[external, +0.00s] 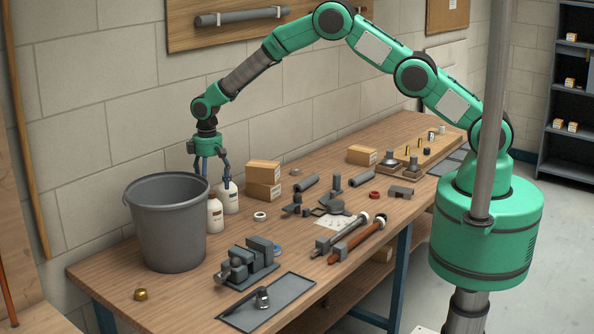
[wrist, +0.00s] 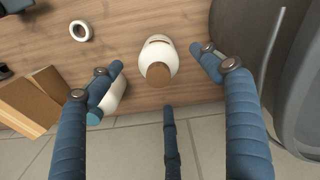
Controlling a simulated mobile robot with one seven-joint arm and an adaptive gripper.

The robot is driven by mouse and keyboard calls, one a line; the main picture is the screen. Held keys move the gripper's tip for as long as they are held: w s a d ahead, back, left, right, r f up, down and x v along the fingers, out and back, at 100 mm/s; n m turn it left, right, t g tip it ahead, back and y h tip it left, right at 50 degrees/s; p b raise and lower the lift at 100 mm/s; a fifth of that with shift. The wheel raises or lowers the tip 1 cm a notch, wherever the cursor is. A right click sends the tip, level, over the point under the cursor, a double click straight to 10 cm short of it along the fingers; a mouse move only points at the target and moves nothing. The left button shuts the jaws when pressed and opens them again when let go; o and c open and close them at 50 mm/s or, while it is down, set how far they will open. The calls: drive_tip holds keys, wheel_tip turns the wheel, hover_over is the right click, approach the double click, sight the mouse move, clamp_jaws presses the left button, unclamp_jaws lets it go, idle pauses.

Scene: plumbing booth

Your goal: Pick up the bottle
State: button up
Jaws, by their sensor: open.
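Two white bottles stand on the wooden table beside the bucket. The nearer bottle (external: 215,214) is upright; in the wrist view this appears to be the white bottle with a brown cap (wrist: 158,72), seen from above between my fingers. The other bottle (external: 230,198) stands just right of it; in the wrist view a white bottle with a teal cap (wrist: 112,104) is partly hidden behind my left finger. My gripper (external: 209,178) is open above the bottles, pointing down. In the wrist view my gripper (wrist: 158,60) has its fingers spread around the brown-capped bottle, apart from it.
A grey bucket (external: 168,225) stands close on the left, at the right edge of the wrist view. Cardboard boxes (external: 263,181) are right of the bottles. A white ring (external: 260,216) lies nearby. A vise (external: 248,262) and several pipe tools lie toward the front. The wall is close behind.

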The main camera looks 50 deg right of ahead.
sight(212, 212)
drive_tip(key=shift+f, duration=2.7)
drive_tip(key=shift+f, duration=0.1)
drive_tip(key=shift+w+d+f+p, duration=0.15)
drive_tip(key=shift+f+p, duration=0.4)
drive_tip(key=shift+f, duration=1.95)
drive_tip(key=c, duration=1.7)
drive_tip(key=shift+o, duration=0.2)
drive_tip(key=shift+r, duration=0.1)
